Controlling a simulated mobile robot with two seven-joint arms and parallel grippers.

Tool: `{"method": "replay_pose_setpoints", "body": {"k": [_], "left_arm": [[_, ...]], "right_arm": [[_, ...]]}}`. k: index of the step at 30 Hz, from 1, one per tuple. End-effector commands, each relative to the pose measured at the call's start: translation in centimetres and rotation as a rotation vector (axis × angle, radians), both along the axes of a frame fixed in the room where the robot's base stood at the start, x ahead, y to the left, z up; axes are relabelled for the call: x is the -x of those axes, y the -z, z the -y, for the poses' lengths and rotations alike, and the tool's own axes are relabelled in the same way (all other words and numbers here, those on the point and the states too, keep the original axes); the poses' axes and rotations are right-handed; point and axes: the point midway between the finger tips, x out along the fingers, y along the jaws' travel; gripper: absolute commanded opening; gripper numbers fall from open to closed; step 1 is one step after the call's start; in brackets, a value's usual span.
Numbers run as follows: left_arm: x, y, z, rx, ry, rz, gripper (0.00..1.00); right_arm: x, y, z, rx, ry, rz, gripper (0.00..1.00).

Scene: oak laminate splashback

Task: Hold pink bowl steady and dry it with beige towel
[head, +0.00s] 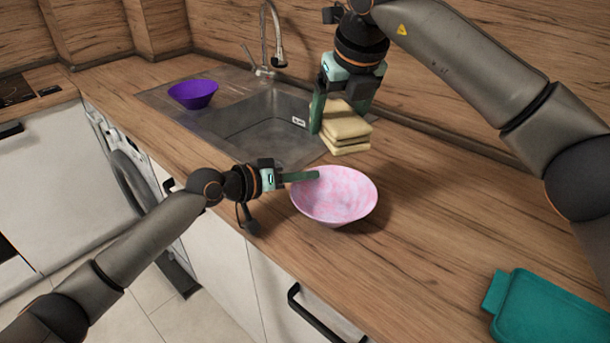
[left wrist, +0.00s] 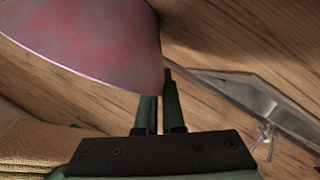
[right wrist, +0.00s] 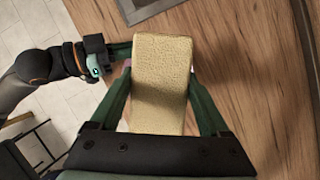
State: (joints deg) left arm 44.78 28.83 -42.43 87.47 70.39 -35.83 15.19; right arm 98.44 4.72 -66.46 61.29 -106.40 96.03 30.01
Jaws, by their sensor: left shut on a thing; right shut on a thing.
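The pink bowl (head: 335,200) stands upright on the counter in front of the sink. My left gripper (head: 312,176) is shut on its left rim; the bowl also fills the upper left of the left wrist view (left wrist: 90,40). The beige towel (head: 345,122) is a thick folded stack behind the bowl in the head view. My right gripper (right wrist: 162,90) is shut on the towel (right wrist: 162,75), with a finger on each side. The towel hides most of the bowl in the right wrist view; only pink slivers show. Folded towel layers also show in the left wrist view (left wrist: 35,145).
A steel sink (head: 262,128) with a tap (head: 272,50) lies behind and left of the bowl. A purple bowl (head: 194,94) stands on its drainer. A teal container (head: 550,308) is at the front right. The counter right of the pink bowl is clear.

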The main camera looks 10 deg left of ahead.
Motion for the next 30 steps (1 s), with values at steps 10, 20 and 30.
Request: {"method": "replay_pose_setpoints", "body": {"k": [10,20,30], "left_arm": [[0.0,0.1,0.0,-0.001,0.0,-0.001,0.0],[0.0,0.1,0.0,-0.001,0.0,-0.001,0.0],[0.0,0.1,0.0,-0.002,0.0,-0.002,0.0]], "right_arm": [[0.0,-0.1,0.0,0.0,0.0,0.001,0.11],[0.1,1.3,0.4,0.003,0.057,0.001,0.11],[0.7,6.0,1.4,-0.003,0.269,0.015,0.11]]}}
